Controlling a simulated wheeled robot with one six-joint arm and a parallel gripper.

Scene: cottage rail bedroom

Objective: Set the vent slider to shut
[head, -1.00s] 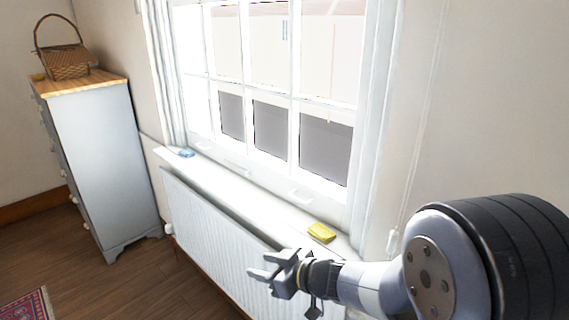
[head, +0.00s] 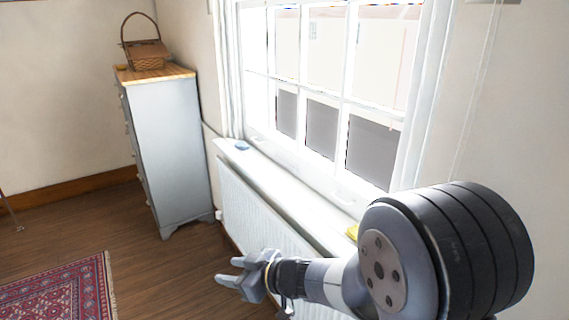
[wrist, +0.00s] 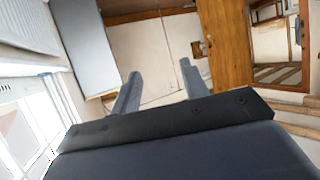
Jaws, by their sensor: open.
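My gripper (head: 226,271) is open and empty in the head view, in front of the radiator and below the sill. Its two spread fingers also show in the wrist view (wrist: 158,83), with nothing between them. A white strip with dark slots (wrist: 12,86) lies along the window frame at the left of the wrist view. It may be the vent, but I cannot make out a slider or its setting. In the head view I cannot pick out the vent slider on the window (head: 330,90).
A white sill (head: 290,185) runs above the radiator (head: 250,205). A blue item (head: 242,146) lies on it, and a yellow item (head: 352,231) is partly hidden by my arm. A grey dresser (head: 170,140) with a basket (head: 147,55) stands left. Floor (head: 170,270) is open beside the rug (head: 60,292).

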